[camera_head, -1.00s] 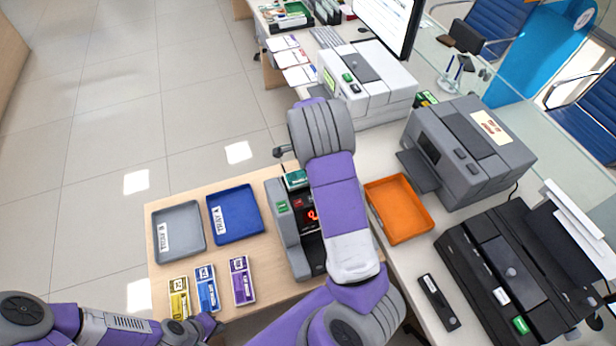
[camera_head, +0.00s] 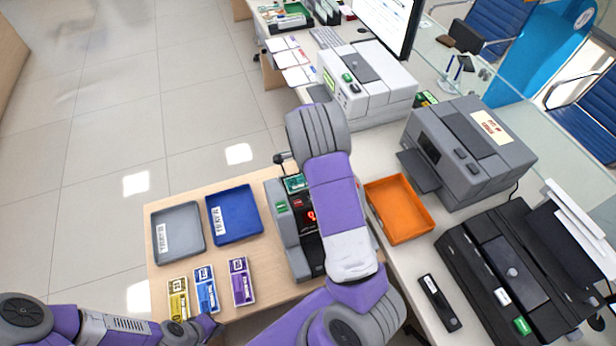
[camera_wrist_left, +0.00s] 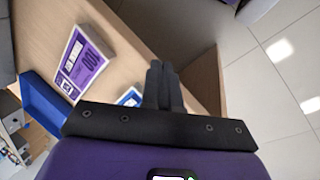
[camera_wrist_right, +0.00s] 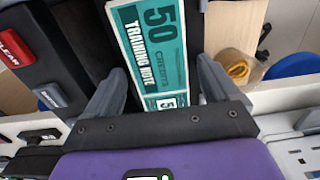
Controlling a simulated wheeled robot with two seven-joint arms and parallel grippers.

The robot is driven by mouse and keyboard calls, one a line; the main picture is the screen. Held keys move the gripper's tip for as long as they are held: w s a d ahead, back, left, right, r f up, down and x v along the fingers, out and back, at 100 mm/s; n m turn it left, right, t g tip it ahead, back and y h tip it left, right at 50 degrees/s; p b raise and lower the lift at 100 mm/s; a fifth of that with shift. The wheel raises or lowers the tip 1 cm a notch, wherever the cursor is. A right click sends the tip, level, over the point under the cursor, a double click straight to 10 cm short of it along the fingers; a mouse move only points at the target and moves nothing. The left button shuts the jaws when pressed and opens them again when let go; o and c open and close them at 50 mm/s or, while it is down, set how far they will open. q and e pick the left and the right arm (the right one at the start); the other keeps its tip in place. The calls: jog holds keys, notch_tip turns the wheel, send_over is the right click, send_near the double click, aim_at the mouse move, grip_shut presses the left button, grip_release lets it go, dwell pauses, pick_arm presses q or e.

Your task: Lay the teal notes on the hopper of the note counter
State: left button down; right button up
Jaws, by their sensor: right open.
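The teal notes (camera_head: 294,184) lie at the far end of the grey note counter (camera_head: 283,222), on its dark hopper area. In the right wrist view the teal notes (camera_wrist_right: 155,50) show a "50" and "TRAINING NOTE" face, lying between dark machine parts. My right gripper (camera_wrist_right: 160,85) is open, with a finger on each side of the notes and a visible gap at each. In the head view my right arm hides most of that gripper and part of the counter. My left gripper (camera_head: 208,325) is shut and empty near the table's front edge; its fingers (camera_wrist_left: 163,85) are together.
Yellow (camera_head: 178,299), blue (camera_head: 205,290) and purple (camera_head: 242,281) note bundles lie at the table's front. A grey tray (camera_head: 178,258) and a blue tray (camera_head: 259,225) stand left of the counter, an orange tray (camera_head: 399,238) right. Printers fill the right side.

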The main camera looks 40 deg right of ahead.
notch_tip(320, 180, up, 12)
jog(key=p, duration=0.2)
jog(key=shift+r, duration=0.2)
dwell(0.5)
